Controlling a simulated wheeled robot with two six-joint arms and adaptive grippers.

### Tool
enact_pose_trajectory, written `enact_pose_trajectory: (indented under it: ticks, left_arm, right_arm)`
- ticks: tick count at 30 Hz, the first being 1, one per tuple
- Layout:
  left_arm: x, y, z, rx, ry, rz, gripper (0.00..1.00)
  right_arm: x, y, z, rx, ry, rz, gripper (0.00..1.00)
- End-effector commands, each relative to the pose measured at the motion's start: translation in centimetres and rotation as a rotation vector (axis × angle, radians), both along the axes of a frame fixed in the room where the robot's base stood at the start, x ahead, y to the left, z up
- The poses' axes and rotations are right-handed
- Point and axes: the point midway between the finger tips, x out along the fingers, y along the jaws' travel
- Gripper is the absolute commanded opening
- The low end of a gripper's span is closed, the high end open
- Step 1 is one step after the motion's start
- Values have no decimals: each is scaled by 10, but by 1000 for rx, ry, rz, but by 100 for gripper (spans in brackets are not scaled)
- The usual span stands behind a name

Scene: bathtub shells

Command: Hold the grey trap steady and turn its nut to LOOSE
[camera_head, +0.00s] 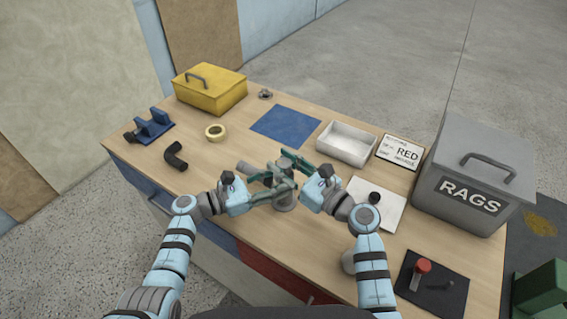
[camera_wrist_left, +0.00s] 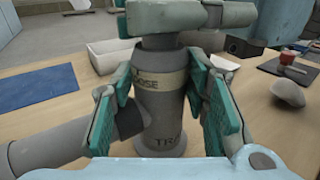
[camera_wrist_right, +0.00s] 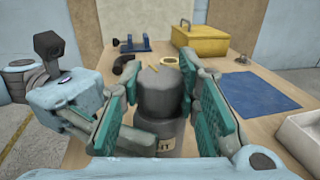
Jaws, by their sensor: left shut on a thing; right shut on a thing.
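The grey trap (camera_head: 284,198) stands upright on the workbench, its side pipe (camera_wrist_left: 50,148) pointing left in the left wrist view. My left gripper (camera_wrist_left: 160,112) is shut on the trap's body (camera_wrist_left: 160,128), one green-padded finger on each side. A pale band on the body (camera_wrist_left: 172,84) shows letters ending in "OSE". My right gripper (camera_wrist_right: 160,98) is shut on the round grey nut (camera_wrist_right: 160,92) at the top, above my left gripper. In the head view the fingers hide most of the nut.
A grey RAGS bin (camera_head: 475,185) stands at right, a yellow box (camera_head: 209,92) at back left. A black elbow (camera_head: 175,156) and tape roll (camera_head: 215,132) lie left.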

Motion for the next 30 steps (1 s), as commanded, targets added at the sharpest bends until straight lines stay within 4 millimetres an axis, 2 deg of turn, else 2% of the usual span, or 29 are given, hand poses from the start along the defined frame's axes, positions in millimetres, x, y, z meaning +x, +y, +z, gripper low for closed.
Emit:
enact_pose_trajectory:
  ticks: [8,9,12,23,26,30]
  left_arm:
    - [0,-1,1,-2,-2,-2,9]
    - [0,-1,1,-2,-2,-2,9]
    - [0,-1,1,-2,-2,-1,9]
    - [0,0,1,-2,-1,0,9]
    - [0,0,1,-2,-1,0,9]
    - [0,0,0,-1,0,0,9]
  right_arm:
    - [0,0,-1,1,2,-16,1]
    - [0,0,-1,0,3,-16,34]
    - [0,0,0,0,1,-15,50]
    - [-3,-4,0,-1,1,-15,51]
    - [-14,-16,-1,-3,0,-16,51]
    - [-43,-43,-2,-6,1,-15,51]
